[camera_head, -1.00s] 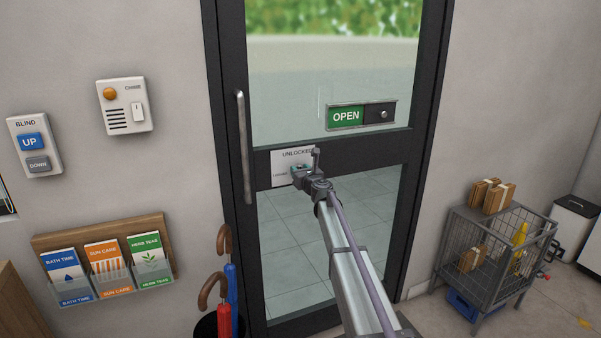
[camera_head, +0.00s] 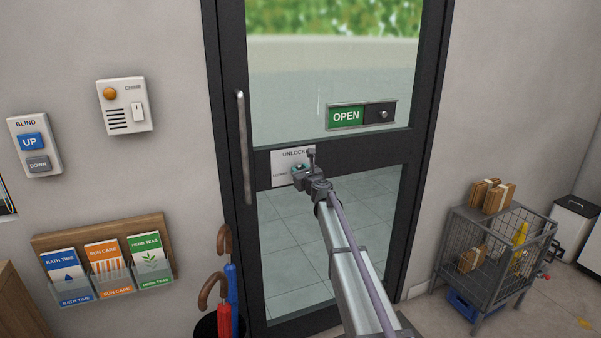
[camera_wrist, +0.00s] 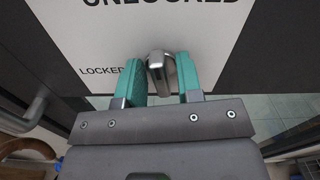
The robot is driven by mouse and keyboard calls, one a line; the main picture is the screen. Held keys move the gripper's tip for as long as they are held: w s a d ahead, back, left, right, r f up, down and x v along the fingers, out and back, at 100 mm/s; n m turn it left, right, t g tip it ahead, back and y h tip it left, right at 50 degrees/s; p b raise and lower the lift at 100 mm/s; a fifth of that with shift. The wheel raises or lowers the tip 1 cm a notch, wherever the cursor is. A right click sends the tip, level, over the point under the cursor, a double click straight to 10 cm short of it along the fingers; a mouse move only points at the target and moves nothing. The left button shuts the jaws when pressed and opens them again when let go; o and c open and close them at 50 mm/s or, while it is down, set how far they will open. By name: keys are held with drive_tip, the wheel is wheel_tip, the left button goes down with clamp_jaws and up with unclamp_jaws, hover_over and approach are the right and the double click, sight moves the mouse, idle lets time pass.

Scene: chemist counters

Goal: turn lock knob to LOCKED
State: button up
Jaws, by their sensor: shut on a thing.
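The lock knob (camera_wrist: 157,66) is a metal knob on a white plate (camera_head: 281,161) on the door's dark middle rail. In the wrist view it stands between my gripper's two teal fingers (camera_wrist: 160,78), which are shut on it. The knob is roughly upright in that picture, below the large UNLOCKED label (camera_wrist: 165,5). The smaller LOCKED label (camera_wrist: 99,71) is to its left. In the head view my gripper (camera_head: 298,168) is at the plate and covers the knob and part of the lettering.
A vertical door handle (camera_head: 244,148) is left of the plate. An OPEN sign (camera_head: 346,116) is above right. Umbrellas (camera_head: 226,285) stand at the lower left, and a wire cart (camera_head: 497,255) is at the right. The glass below the rail is clear.

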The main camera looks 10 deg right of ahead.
drive_tip(key=n, duration=0.4)
drive_tip(key=shift+a, duration=0.1)
drive_tip(key=n, duration=0.4)
drive_tip(key=shift+f, duration=0.1)
drive_tip(key=shift+n, duration=1.4)
clamp_jaws()
drive_tip(key=n, duration=0.5)
drive_tip(key=shift+a+f, duration=0.1)
drive_tip(key=shift+f, duration=0.05)
drive_tip(key=shift+n, duration=0.3)
drive_tip(key=o, duration=0.6)
unclamp_jaws()
drive_tip(key=shift+s, duration=0.15)
